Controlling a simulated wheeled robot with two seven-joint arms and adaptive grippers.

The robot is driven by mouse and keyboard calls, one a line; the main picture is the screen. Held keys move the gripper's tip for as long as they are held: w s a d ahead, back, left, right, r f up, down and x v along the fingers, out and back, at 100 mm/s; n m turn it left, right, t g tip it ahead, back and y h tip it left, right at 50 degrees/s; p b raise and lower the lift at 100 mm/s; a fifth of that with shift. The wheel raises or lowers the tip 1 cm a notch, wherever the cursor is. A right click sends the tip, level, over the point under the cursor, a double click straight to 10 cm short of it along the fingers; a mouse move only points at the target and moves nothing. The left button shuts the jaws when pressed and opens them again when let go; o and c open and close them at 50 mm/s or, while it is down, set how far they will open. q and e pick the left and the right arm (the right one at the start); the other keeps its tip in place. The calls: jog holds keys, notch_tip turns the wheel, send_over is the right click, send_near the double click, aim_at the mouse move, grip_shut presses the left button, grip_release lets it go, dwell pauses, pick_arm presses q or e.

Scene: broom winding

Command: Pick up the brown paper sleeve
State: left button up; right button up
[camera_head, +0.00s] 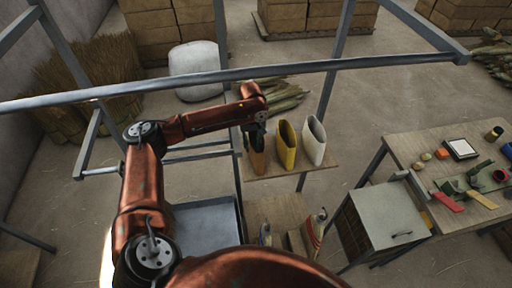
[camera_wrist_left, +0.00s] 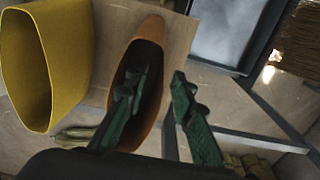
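The brown paper sleeve (camera_head: 258,161) stands at the left end of a small wooden shelf, partly hidden by my left gripper (camera_head: 255,132). In the left wrist view the sleeve (camera_wrist_left: 151,30) shows its dark oval opening. My left gripper (camera_wrist_left: 160,82) is open there, with one green finger over or inside the opening and the other outside the right wall. The sleeve's right wall lies between the fingers; I cannot tell whether either touches it. My right gripper is not in view.
A yellow sleeve (camera_head: 286,146) and a white sleeve (camera_head: 314,141) stand right of the brown one on the shelf (camera_head: 291,172). A metal rail (camera_head: 300,67) crosses above. A blue-grey tray (camera_head: 206,224) is below left. A worktable (camera_head: 416,147) with small items stands at right.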

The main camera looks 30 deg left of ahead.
pick_arm(q)
notch_tip(320, 180, down, 5)
jog(key=shift+s+d+f+p, duration=0.15)
jog(key=shift+p, duration=0.6)
jog(key=shift+c, duration=1.3)
grip_shut()
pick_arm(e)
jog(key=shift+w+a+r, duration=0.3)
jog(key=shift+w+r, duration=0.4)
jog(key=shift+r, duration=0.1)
